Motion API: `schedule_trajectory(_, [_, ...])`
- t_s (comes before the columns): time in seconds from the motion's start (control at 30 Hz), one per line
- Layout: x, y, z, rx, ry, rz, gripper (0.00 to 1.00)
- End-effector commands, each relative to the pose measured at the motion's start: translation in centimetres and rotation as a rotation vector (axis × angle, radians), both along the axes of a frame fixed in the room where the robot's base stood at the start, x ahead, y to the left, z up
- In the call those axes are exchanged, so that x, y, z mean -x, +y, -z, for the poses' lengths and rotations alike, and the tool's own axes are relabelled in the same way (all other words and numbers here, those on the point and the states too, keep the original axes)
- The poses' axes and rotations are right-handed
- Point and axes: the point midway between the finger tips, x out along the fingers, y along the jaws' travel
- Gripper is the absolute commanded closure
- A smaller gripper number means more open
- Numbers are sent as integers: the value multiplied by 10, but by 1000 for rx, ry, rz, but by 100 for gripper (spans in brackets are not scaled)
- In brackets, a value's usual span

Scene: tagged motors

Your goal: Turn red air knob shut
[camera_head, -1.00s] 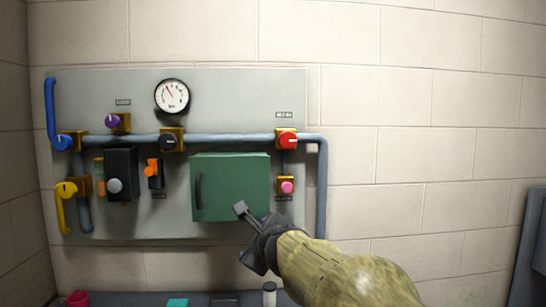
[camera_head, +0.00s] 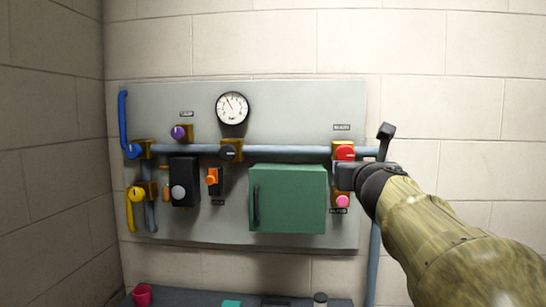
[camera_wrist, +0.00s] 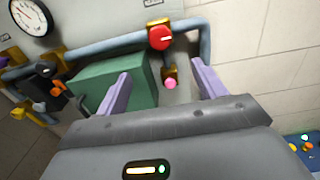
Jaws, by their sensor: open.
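The red air knob (camera_head: 345,152) sits on a brass valve block on the grey-blue pipe, at the right of the wall panel. It has a white pointer mark. In the wrist view the red knob (camera_wrist: 160,38) is beyond the fingers, above the gap between them, with its white mark roughly level. My gripper (camera_head: 364,153) is in front of the panel's right side, its fingers spread and empty, partly covering the area around the knob. In the wrist view my gripper (camera_wrist: 158,82) shows two lilac fingers wide apart, with nothing between them touching.
A pink button (camera_head: 343,201) sits just below the knob. A green box (camera_head: 288,200) with a dark handle juts out to the left. A gauge (camera_head: 232,108), a black knob (camera_head: 231,150) and other valves fill the panel. The wall at right is clear.

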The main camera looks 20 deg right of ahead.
Motion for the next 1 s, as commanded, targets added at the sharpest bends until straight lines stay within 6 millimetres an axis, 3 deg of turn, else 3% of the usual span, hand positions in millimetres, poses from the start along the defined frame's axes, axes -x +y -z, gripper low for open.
schedule_trajectory(0.8, [-115, -56, 0, 0, 2, 0, 30])
schedule_trajectory(1.0, [-135, -66, 0, 0, 2, 0, 30])
